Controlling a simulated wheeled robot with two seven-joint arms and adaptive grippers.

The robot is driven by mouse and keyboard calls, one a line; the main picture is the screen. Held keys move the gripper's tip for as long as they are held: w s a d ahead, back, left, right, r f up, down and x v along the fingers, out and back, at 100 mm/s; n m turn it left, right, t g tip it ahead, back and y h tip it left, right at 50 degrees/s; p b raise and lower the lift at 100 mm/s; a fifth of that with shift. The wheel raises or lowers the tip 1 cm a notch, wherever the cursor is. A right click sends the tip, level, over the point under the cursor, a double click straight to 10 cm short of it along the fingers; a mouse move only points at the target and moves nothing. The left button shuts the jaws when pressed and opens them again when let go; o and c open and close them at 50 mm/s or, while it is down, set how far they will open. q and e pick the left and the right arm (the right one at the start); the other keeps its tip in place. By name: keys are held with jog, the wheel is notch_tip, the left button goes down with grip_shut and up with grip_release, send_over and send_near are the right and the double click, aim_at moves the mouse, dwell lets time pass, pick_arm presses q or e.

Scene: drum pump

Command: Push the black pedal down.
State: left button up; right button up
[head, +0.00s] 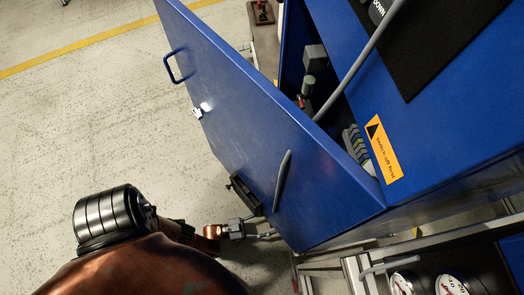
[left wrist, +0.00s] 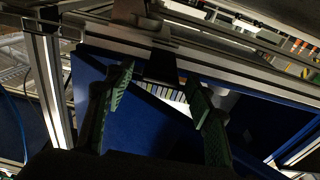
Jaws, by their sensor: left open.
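No black pedal can be made out for certain. In the head view a dark, box-like part (head: 243,195) shows beside the lower edge of the blue door (head: 235,100); I cannot tell whether it is the pedal. My left arm comes in from the bottom left, and its gripper is not clearly visible there. In the left wrist view my left gripper (left wrist: 162,88) is open, with green-padded fingers apart and nothing seen between their tips. A dark block (left wrist: 161,66) shows beyond the fingers, under a metal rail. My right gripper is in neither view.
The blue cabinet (head: 440,90) stands open, with a grey cable running into it and an orange label (head: 383,150). A metal frame (head: 350,268) and round gauges (head: 450,286) are at the bottom right. The pale floor (head: 90,125) at left is clear.

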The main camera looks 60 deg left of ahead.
pick_arm(q)
jog(key=shift+v, duration=2.5)
jog(key=shift+c, duration=0.3)
